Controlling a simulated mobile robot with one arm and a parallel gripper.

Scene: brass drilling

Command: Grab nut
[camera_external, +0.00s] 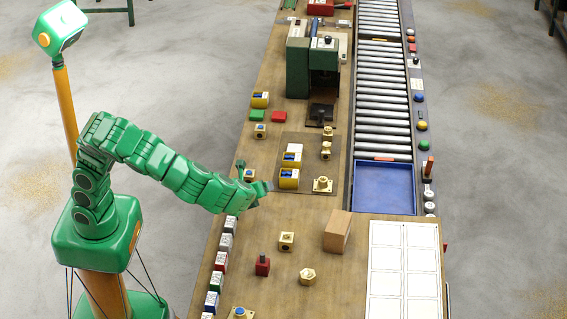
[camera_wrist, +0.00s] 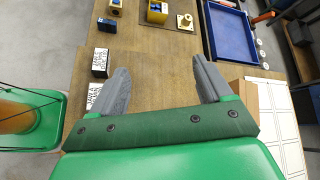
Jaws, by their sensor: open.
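A brass hexagonal piece that looks like the nut (camera_external: 307,276) lies on the near part of the wooden bench (camera_external: 325,210) in the external view. My gripper (camera_external: 266,188) is above the bench's left side, farther up the bench than this piece and apart from it. In the wrist view, my gripper (camera_wrist: 163,82) has its two grey fingers spread wide, with only bare wood visible between them. I cannot make out the nut in the wrist view.
Near the nut are a square brass fitting (camera_external: 286,241), a red block with a post (camera_external: 262,265) and a brown box (camera_external: 338,231). Labelled blocks (camera_external: 219,261) line the left edge. A blue tray (camera_external: 384,188) and white panel (camera_external: 404,272) lie right.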

